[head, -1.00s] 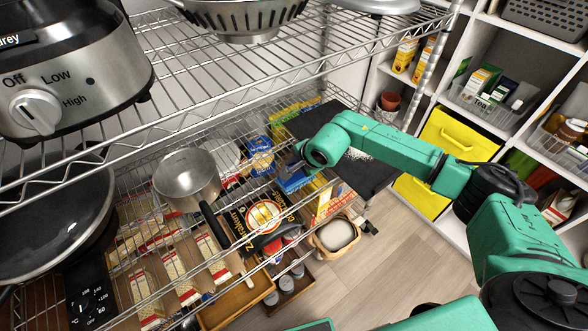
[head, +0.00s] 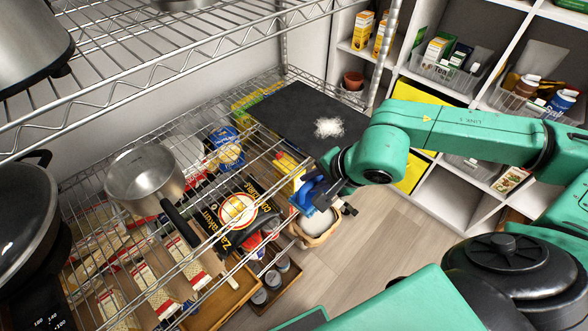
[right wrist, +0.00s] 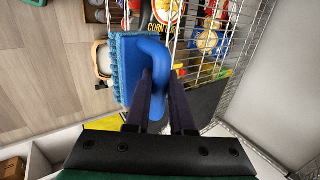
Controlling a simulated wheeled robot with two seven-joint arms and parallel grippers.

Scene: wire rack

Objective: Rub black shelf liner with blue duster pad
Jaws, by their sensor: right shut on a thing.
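The black shelf liner (head: 283,112) lies on the far right end of the middle wire shelf, with a patch of white powder (head: 329,127) near its right side. It shows as a dark surface in the right wrist view (right wrist: 205,101). My right gripper (head: 328,186) is shut on the handle of the blue duster pad (head: 304,197), just off the liner's front edge. In the right wrist view, the pad (right wrist: 125,62) sits left of the fingers, its fuzzy face turned left, apart from the liner. My left gripper is out of view.
A steel saucepan (head: 143,175) stands on the shelf to the left, its handle pointing towards the front. The upper wire shelf (head: 150,62) overhangs on the left. A white cubby unit (head: 449,186) stands at the right. Open wooden floor (head: 372,240) lies in front.

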